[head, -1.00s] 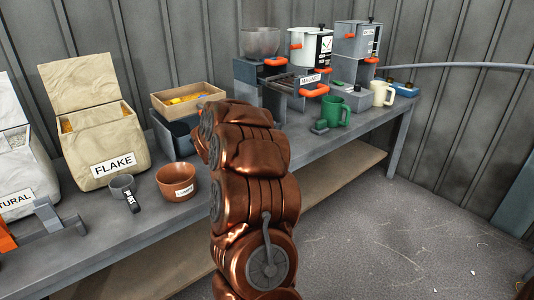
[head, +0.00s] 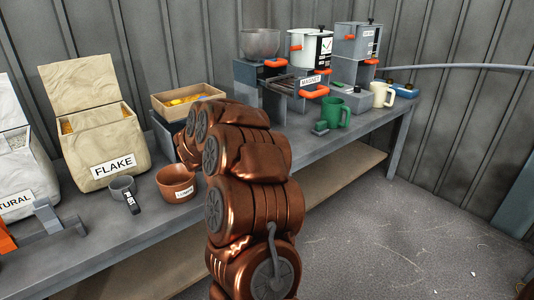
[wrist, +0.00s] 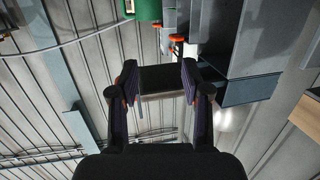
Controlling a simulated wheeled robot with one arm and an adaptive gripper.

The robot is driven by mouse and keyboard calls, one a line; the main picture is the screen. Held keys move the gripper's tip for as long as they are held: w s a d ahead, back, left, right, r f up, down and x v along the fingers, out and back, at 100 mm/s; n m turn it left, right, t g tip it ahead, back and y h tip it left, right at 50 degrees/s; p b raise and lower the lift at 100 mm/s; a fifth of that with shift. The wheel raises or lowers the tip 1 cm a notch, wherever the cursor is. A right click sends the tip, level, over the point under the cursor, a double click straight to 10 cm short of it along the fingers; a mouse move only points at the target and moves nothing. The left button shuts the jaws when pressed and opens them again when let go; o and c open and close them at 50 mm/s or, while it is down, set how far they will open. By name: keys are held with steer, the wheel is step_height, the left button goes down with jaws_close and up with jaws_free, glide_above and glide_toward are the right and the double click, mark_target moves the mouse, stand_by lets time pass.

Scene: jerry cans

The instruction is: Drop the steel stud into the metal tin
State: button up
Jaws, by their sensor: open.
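My gripper (wrist: 160,84) is open in the wrist view, with nothing visible between its fingers. In the head view my copper-coloured arm hides it. I cannot make out the steel stud in either view. No container is clearly marked as the metal tin. A small grey metal cup (head: 122,187) with a dark label stands on the bench, left of a copper bowl (head: 176,184). A grey metal bowl (head: 260,42) sits on a stand at the back.
A green mug (head: 335,113), also in the wrist view (wrist: 140,10), a cream mug (head: 383,95) and a white pot (head: 310,48) are right of my arm.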

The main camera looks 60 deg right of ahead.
steer(key=a+r, duration=0.1)
steer(key=a, duration=0.5)
steer(key=shift+w+a, duration=0.2)
steer(key=shift+a, duration=0.05)
